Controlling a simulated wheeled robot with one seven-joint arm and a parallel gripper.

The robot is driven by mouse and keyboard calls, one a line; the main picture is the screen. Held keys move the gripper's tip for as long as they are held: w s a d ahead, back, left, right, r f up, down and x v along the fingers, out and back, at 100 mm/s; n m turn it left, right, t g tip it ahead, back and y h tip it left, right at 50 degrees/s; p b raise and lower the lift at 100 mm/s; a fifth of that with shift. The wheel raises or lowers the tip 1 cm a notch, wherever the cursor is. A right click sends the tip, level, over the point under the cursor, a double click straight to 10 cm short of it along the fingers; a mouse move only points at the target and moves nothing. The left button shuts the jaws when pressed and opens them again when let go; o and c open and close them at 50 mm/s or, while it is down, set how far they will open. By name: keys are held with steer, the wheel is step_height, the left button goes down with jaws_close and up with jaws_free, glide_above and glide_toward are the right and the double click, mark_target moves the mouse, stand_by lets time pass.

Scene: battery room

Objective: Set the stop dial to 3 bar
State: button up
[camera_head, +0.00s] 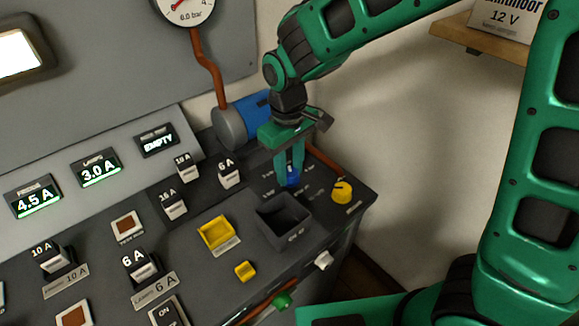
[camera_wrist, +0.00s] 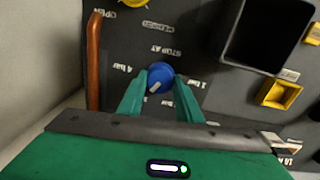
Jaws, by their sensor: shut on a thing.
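The stop dial (camera_wrist: 160,72) is a small round blue knob with a white pointer mark, on the dark panel under "STOP AT" lettering. In the wrist view the mark points to the lower left. In the head view the dial (camera_head: 292,178) shows between the fingertips of my gripper (camera_head: 291,170), which points down.
A yellow knob (camera_head: 342,191) stands close right of the dial. A dark open box (camera_head: 284,222) and a yellow tray (camera_head: 216,233) are in front. The gauge (camera_head: 184,8) above reads 0.0 bar.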

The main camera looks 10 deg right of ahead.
mark_target(289, 172)
steer(key=shift+w, duration=0.1)
steer(key=o, duration=1.1)
steer(key=shift+c, duration=0.2)
step_height(289, 172, up, 11)
steer(key=shift+f, duration=0.15)
